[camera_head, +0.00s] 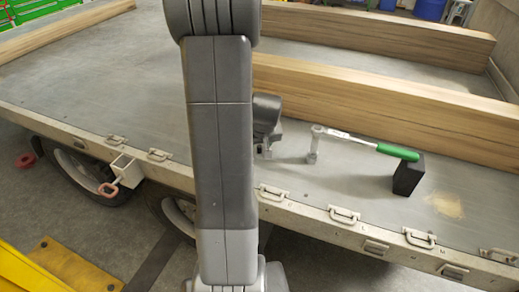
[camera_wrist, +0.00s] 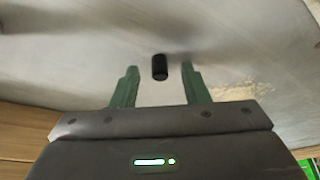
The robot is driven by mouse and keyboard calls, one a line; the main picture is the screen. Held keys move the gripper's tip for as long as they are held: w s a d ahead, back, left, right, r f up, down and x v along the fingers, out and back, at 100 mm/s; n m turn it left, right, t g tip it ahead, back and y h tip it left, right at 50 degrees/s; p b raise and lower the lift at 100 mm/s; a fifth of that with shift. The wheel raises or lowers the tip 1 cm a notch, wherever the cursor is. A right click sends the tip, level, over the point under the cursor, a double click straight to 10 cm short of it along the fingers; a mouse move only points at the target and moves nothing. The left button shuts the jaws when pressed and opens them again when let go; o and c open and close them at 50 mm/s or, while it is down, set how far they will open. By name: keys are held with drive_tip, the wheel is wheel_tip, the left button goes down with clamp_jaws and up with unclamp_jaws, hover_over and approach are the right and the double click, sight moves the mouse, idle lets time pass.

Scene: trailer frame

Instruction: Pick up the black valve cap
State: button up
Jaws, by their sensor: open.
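The black valve cap (camera_wrist: 160,66) is a small dark cylinder on the grey trailer deck in the wrist view. It lies in line with the space between my fingertips, with a visible gap to each finger. My gripper (camera_wrist: 158,74) has two green fingers spread apart, with nothing held between them. I cannot tell how far the fingertips are above the deck. In the head view my gripper (camera_head: 263,148) is partly hidden behind my arm, and the cap cannot be made out there.
A torque wrench with a green handle (camera_head: 398,152) rests across a metal socket (camera_head: 313,150) and a black block (camera_head: 408,176), right of my gripper. A long wooden beam (camera_head: 375,98) lies behind. The deck's near edge has metal latches (camera_head: 344,215). A worn patch (camera_head: 442,205) marks the deck.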

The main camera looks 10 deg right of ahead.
clamp_jaws()
